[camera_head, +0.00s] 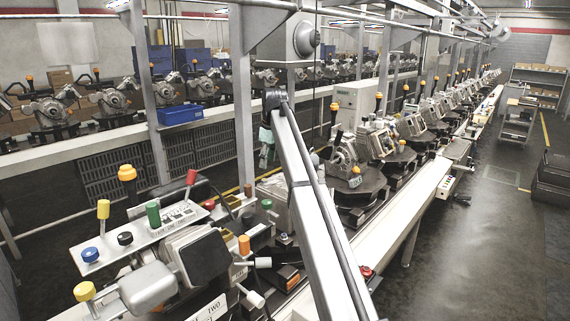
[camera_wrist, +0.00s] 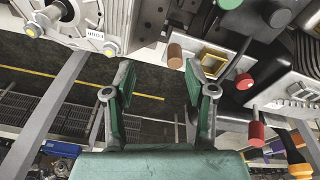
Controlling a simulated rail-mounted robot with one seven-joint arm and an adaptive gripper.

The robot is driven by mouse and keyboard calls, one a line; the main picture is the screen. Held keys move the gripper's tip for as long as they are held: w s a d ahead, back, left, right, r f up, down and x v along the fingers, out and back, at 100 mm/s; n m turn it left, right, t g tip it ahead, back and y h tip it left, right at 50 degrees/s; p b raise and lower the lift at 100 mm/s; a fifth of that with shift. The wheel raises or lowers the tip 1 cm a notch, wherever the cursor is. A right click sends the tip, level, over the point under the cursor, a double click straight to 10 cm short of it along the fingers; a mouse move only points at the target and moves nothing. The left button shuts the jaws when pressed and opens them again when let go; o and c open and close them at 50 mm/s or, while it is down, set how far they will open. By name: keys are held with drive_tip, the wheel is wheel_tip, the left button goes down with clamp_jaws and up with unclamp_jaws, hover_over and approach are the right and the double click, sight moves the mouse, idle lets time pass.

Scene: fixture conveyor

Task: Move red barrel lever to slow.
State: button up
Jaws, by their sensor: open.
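The red barrel lever (camera_head: 191,176) rises tilted from the light labelled plate (camera_head: 88,268) at lower left in the head view. In the wrist view a red barrel (camera_wrist: 256,132) on a thin rod shows at right, beside a light plate with small markings. Those markings are too small to read. My gripper (camera_wrist: 158,68) is open and empty, with its green fingers spread apart. The red barrel is right of the fingers and apart from them. In the head view a teal part of my gripper shows beside my arm, which hides much around it.
Dark open floor shows between the fingers. Conveyor lines with fixtures run behind.

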drive_tip(key=w+d+f+m, duration=0.1)
drive_tip(key=w+d+f, duration=0.1)
drive_tip(key=d, duration=0.3)
drive_tip(key=shift+d+f+m, duration=0.25)
drive_tip(key=shift+f+m, duration=0.05)
